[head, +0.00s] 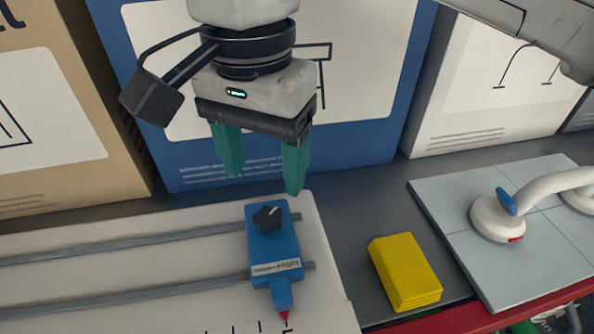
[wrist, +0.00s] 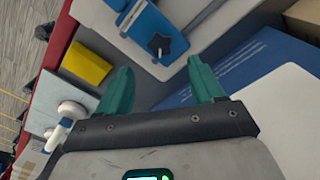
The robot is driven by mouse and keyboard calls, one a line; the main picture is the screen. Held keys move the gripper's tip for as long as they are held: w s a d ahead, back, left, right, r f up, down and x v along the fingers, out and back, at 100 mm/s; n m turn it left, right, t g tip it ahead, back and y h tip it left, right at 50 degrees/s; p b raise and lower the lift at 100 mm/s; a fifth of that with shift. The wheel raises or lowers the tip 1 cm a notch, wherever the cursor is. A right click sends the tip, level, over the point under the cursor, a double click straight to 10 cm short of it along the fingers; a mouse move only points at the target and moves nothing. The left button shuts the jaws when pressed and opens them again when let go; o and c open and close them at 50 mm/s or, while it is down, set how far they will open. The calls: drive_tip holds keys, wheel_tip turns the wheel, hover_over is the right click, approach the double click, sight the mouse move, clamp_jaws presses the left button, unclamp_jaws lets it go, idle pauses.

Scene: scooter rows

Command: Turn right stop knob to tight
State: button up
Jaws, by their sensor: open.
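The right stop is a blue block (head: 271,245) clamped across two grey rails on a white board, with a red-tipped pointer at its front end. Its black star-shaped knob (head: 268,218) sits on top, with a light line pointing to the upper right. The knob also shows in the wrist view (wrist: 158,45). My gripper (head: 262,180) is open and empty, with green fingers pointing down above and behind the knob, apart from it. In the wrist view the knob lies beyond my fingertips (wrist: 160,72), between them.
A yellow block (head: 405,271) lies right of the board. A grey tile panel (head: 450,215) with a white suction handle (head: 497,220) stands farther right. A blue box (head: 350,130), a tan box (head: 60,110) and a white box (head: 490,90) stand behind.

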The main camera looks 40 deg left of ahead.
sight(269, 215)
wheel_tip(269, 215, down, 8)
drive_tip(key=shift+r+p, duration=0.25)
drive_tip(key=shift+p, duration=0.05)
drive_tip(key=c, duration=1.1)
